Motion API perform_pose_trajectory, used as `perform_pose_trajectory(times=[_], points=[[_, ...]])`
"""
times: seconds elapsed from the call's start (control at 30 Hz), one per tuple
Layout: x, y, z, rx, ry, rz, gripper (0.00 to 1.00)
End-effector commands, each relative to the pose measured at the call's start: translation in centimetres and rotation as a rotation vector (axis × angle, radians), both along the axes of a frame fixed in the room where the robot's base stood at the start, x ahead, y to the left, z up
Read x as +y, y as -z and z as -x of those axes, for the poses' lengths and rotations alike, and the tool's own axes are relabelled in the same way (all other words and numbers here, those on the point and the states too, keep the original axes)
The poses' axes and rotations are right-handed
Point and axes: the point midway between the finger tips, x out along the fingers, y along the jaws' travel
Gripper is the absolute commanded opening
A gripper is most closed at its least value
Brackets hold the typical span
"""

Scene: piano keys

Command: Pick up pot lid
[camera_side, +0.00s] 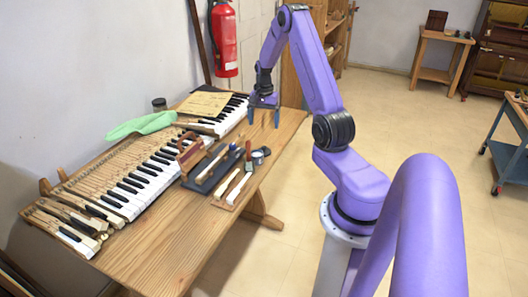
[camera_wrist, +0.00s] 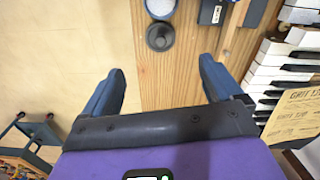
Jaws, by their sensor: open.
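The pot lid (camera_wrist: 160,37) is a small dark round disc with a raised knob in the middle, lying on the bare wooden table. It lies right beside a small pot (camera_wrist: 160,8) with white contents, at the top of the wrist view. In the side view the pot (camera_side: 257,157) and the lid (camera_side: 266,151) are small, near the table's right edge. My gripper (camera_side: 263,116) has blue fingers pointing down and is open and empty above the table. In the wrist view my gripper (camera_wrist: 161,72) has its fingers spread, with the lid ahead of the gap between them.
A piano keyboard (camera_side: 148,178) runs along the table (camera_side: 165,247), with loose keys at its near end. A dark tray (camera_side: 212,172) and brushes lie beside the pot. A paper sheet (camera_side: 204,103) and green cloth (camera_side: 142,125) lie behind.

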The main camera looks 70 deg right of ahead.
Motion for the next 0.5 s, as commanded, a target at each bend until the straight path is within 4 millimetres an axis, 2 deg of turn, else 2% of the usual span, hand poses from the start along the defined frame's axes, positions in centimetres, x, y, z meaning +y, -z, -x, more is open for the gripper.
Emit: perform_pose_trajectory(times=[0.1, 0.3, 0.5], points=[[0.1, 2.4, 0.0, 0.004, -0.001, -0.003, 0.93], [0.0, 5.7, 0.0, 0.002, -0.002, -0.002, 0.93], [0.0, 7.0, 0.0, 0.000, -0.002, 0.000, 0.93]])
